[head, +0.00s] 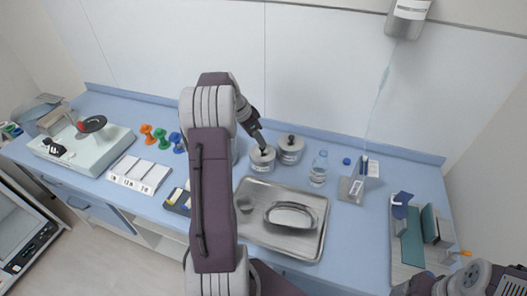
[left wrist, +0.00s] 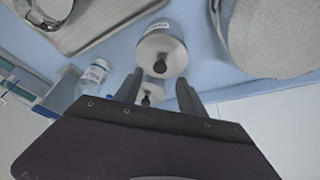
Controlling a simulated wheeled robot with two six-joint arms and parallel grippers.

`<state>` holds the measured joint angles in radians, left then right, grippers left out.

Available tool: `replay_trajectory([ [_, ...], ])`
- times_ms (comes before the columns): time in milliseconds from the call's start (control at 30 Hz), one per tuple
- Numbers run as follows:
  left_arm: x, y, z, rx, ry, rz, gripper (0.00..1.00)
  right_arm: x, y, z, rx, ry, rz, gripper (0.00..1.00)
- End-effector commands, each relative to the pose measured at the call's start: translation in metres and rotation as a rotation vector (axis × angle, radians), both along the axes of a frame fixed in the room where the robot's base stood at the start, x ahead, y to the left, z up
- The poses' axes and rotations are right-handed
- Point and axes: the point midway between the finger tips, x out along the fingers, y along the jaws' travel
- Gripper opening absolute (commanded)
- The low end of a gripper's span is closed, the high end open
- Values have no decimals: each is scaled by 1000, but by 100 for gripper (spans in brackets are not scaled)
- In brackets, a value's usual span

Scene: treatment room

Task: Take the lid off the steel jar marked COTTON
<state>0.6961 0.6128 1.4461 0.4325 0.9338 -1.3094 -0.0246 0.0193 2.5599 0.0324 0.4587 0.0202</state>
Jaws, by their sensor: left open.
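Two steel jars with black-knobbed lids stand at the back of the blue counter. The nearer jar (head: 262,160) is by the tray; the other jar (head: 290,149) is just right of it. Both lids are on. Their labels are too small to read for certain. My left gripper (head: 256,138) is open and empty, just above and behind the nearer jar. In the left wrist view, the nearer jar (left wrist: 161,48) lies beyond the fingers, and a smaller-looking jar lid (left wrist: 150,91) shows between the open fingers. My left arm hides part of the counter.
A steel tray (head: 250,232) with a steel dish (head: 291,216) lies in front of the jars. A clear bottle (head: 318,169) and a leaflet holder (head: 353,188) stand to the right. Coloured stands (head: 161,138) and a white box (head: 139,174) are left. The wall is close behind.

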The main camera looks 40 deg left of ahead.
Motion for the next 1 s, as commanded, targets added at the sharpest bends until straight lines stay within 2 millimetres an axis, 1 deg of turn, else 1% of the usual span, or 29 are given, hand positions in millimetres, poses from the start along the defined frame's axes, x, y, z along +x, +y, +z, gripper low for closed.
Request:
replay_trajectory([
  [167, 9, -6, -26, -5, 5, -3, 47, 0, 0, 12, 0, 0, 0, 76],
  [200, 12, -7, -33, -4, 5, -1, 47, 0, 0, 12, 0, 0, 0, 76],
  [300, 16, -8, -44, -2, 4, -2, 47, 0, 0, 12, 0, 0, 0, 76],
  [533, 17, -8, -47, 0, 1, -1, 47, 0, 0, 12, 0, 0, 0, 76],
  [567, 17, -8, -47, 0, 1, -1, 42, 0, 0, 12, 0, 0, 0, 76],
  [600, 17, -8, -47, 0, 1, -1, 31, 0, 0, 12, 0, 0, 0, 76],
  [667, 17, -8, -47, 0, 2, -1, 14, 0, 0, 12, 0, 0, 0, 76],
  [700, 17, -8, -47, 0, 2, -1, 3, 0, 0, 12, 0, 0, 0, 76],
  [733, 17, -8, -47, 0, 2, -1, 0, 0, 0, 12, 0, 0, 0, 76],
  [1000, 17, -8, -46, 1, 1, -1, 0, 0, 0, 12, 0, 0, 0, 76],
])
